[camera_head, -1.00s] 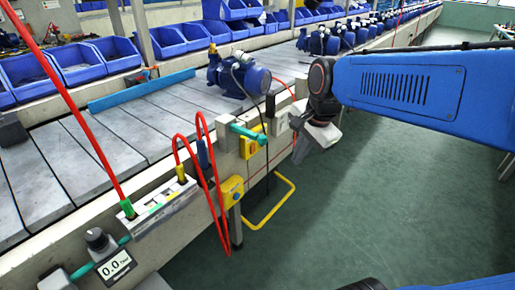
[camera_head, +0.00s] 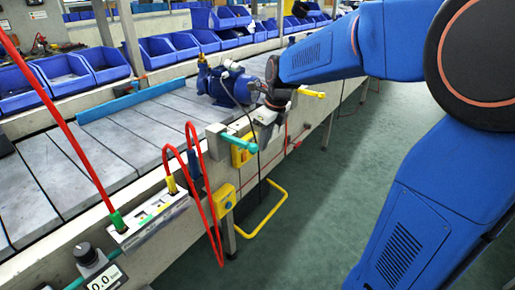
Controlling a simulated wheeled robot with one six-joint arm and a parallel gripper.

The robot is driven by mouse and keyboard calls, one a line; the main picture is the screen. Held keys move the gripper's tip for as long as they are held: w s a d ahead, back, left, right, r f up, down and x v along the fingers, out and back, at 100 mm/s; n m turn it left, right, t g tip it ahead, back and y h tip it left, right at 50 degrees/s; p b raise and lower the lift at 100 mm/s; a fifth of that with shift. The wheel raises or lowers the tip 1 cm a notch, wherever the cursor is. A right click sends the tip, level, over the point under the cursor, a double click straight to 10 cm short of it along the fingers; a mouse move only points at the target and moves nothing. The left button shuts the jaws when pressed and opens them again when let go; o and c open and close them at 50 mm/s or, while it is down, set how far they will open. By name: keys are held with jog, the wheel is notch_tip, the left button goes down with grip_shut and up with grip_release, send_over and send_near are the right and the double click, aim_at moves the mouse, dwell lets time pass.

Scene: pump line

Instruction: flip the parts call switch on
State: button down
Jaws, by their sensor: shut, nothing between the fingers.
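I cannot tell for sure which fitting is the parts call switch; no label is readable. My gripper (camera_head: 266,122) is shut and empty, at the front edge of the line, and it hides the pale box fixed there. A yellow lever-like piece (camera_head: 312,93) sticks out just right of my gripper. A teal handle (camera_head: 240,141) and a yellow box (camera_head: 241,155) sit on the edge just left of it. I cannot tell whether my gripper touches any of these.
A blue pump (camera_head: 228,84) stands on the conveyor (camera_head: 125,125) behind my gripper. Red cables (camera_head: 206,195) hang in front of the edge, left of my gripper. A yellow floor loop (camera_head: 265,212) stands below. Green floor (camera_head: 310,200) is free at the right.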

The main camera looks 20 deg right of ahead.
aim_at(244, 157)
jog(key=shift+w+a+f, duration=0.6)
jog(key=shift+w+f, duration=0.25)
jog(key=shift+f, duration=0.6)
jog(key=shift+w+a+f, duration=0.6)
jog(key=shift+w+f, duration=0.2)
jog(key=shift+f, duration=0.65)
jog(key=shift+w+a+f, duration=0.6)
jog(key=shift+w+f, duration=0.25)
jog(key=shift+f, duration=0.6)
jog(key=shift+w+a+t+y, duration=0.15)
jog(key=shift+w+t+y, duration=0.1)
jog(key=shift+t+y, duration=0.25)
jog(key=shift+f, duration=0.1)
jog(key=shift+w+r, duration=0.1)
jog(key=shift+r, duration=0.1)
